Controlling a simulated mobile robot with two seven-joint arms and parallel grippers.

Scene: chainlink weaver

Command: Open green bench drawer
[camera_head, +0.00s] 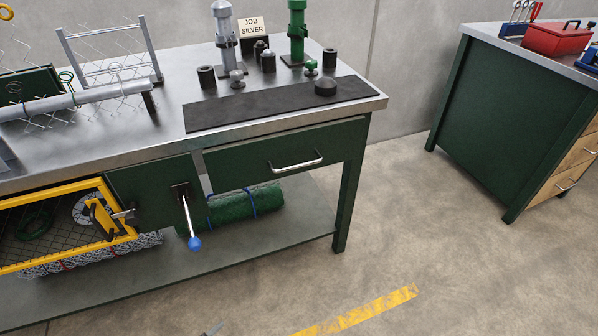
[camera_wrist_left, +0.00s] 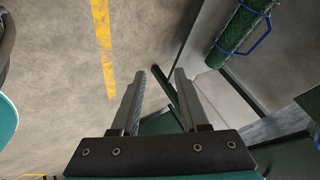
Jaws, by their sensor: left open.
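The green bench drawer (camera_head: 240,156) sits under the right part of the metal-topped workbench in the head view. Its front looks flush with the bench, and it appears shut. A pale bar handle (camera_head: 297,163) runs across the middle of its front. My left gripper (camera_wrist_left: 159,74) is open in the left wrist view, with nothing between its fingers and the concrete floor beyond. It is apart from the handle, which I cannot make out in that view. My right gripper is in neither view.
A lever with a blue knob (camera_head: 194,243) and a yellow mesh door (camera_head: 60,264) are left of the drawer. A green mesh roll (camera_head: 232,212) lies on the lower shelf (camera_head: 290,238). A second green cabinet (camera_head: 500,115) stands right. The floor before the drawer is clear.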

